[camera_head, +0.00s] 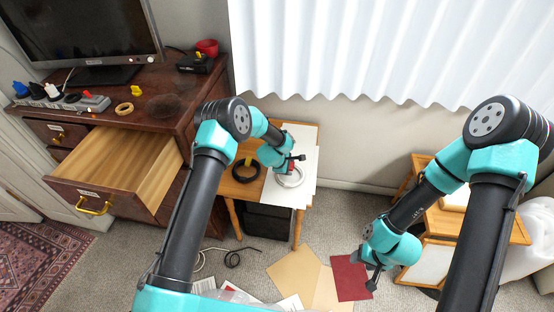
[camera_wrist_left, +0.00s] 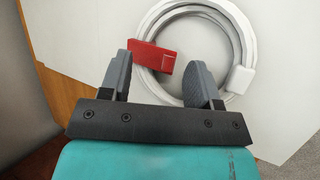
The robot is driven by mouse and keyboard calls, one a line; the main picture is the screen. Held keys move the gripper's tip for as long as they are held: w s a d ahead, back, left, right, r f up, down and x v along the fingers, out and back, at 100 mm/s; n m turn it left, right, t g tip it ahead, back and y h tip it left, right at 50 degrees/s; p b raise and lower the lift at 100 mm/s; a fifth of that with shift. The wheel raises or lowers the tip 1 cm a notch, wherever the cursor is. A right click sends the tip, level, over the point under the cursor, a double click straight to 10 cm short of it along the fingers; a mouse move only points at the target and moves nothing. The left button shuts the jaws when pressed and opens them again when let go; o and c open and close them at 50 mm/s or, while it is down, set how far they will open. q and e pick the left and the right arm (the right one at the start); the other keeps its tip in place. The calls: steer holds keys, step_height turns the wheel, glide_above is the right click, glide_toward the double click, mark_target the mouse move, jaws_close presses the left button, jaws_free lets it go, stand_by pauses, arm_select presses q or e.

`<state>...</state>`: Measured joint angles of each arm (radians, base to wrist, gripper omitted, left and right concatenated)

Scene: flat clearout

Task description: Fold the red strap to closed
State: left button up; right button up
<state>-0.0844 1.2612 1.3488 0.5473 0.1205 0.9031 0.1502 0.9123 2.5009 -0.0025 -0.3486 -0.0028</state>
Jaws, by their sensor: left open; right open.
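The red strap (camera_wrist_left: 150,57) shows in the left wrist view as a short, flat red band at the left side of a coiled white cable (camera_wrist_left: 157,28). It crosses the coil's rim, and one end reaches into the ring. My left gripper (camera_wrist_left: 161,78) is open, with its fingers on either side of the strap's near edge; I cannot tell if they touch it. In the head view the gripper (camera_head: 291,160) is over the white coil (camera_head: 290,178), partly hiding the strap. My right gripper (camera_head: 370,274) is open and empty above the floor, far from the strap.
The coil lies on a white sheet (camera_head: 303,190) on a small wooden table. A black coil (camera_head: 245,174) lies to its left. An open drawer (camera_head: 120,165) juts out at left. Papers and a dark red folder (camera_head: 350,278) lie on the floor.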

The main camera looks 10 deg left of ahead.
arm_select(q)
steer(key=v, duration=1.6)
steer(key=shift+r, duration=0.2)
steer(key=shift+s, duration=0.1)
steer(key=s+a+f+m+g, duration=0.1)
steer(key=s+a+f+m, duration=0.2)
steer(key=s, duration=0.7)
steer(key=s+a+f+m+g, duration=0.1)
steer(key=s+a+f+m, duration=0.2)
steer(key=s+m, duration=0.3)
steer(key=s+a+f+m+g+y, duration=0.1)
steer(key=s+a+f+m+g, duration=0.1)
steer(key=s, duration=1.4)
step_height(320, 180, down, 2)
steer(key=a+m, duration=0.1)
steer(key=m, duration=0.2)
steer(key=shift+m, duration=0.3)
